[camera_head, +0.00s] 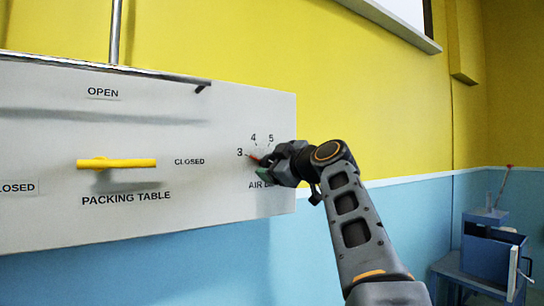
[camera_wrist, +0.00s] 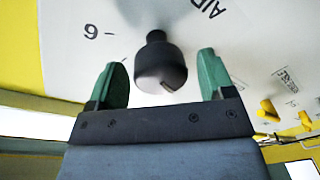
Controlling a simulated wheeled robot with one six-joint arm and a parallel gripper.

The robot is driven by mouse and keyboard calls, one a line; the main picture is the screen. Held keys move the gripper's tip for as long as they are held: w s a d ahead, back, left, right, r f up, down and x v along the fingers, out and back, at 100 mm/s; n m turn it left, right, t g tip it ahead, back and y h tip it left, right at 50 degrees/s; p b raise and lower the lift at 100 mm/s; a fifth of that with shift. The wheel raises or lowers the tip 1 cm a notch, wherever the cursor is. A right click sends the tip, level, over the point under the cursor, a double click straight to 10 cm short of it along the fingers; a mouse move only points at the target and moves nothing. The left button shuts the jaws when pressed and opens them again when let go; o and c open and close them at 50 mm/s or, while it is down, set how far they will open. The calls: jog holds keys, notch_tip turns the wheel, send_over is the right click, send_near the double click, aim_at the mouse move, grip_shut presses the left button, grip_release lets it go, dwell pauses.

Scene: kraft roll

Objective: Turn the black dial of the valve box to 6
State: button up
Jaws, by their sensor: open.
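The valve box (camera_head: 225,190) is a pale panel on the wall, with a black dial at its right end. In the wrist view the black dial (camera_wrist: 160,68) is a round knob on a narrower neck, with a small pale mark on its face. My gripper (camera_wrist: 162,60) is open, its green fingers on either side of the dial with visible gaps. A numeral 6 (camera_wrist: 91,32) with a tick shows left of the dial. In the head view my gripper (camera_head: 262,164) hides most of the dial and the 6; a small orange tip points toward the 3 (camera_head: 240,153).
A yellow handle (camera_head: 118,163) sticks out from the panel above the words PACKING TABLE. Yellow handles (camera_wrist: 269,110) also show at the wrist view's right. A metal pipe (camera_head: 115,32) rises above the box. A blue bench (camera_head: 480,262) stands at the far right.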

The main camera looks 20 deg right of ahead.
jog(key=shift+w+a, duration=0.15)
jog(key=shift+w, duration=0.35)
jog(key=c, duration=0.9)
